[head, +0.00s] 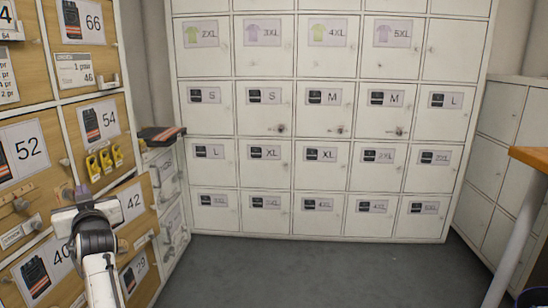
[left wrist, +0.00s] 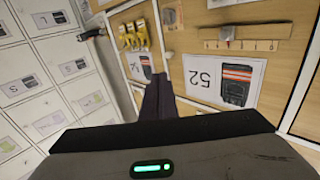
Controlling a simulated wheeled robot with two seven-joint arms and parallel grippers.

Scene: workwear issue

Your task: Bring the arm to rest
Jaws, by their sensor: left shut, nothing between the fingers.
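My left arm (head: 102,280) comes up from the bottom left in the head view. Its gripper (head: 82,193) is in front of the wooden locker fronts on the left, near the 42 and 40 labels. In the left wrist view the two dark fingers (left wrist: 160,95) are together with nothing between them. They point toward the wooden fronts, beside the 52 label (left wrist: 225,82). I cannot tell how wide the gap to the fronts is. My right gripper is not in view.
The wooden locker bank (head: 35,107) stands close on the left. Dark folded workwear (head: 160,134) lies on a low white cabinet (head: 168,190). White lockers (head: 335,125) fill the back. The grey floor (head: 300,270) between is clear.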

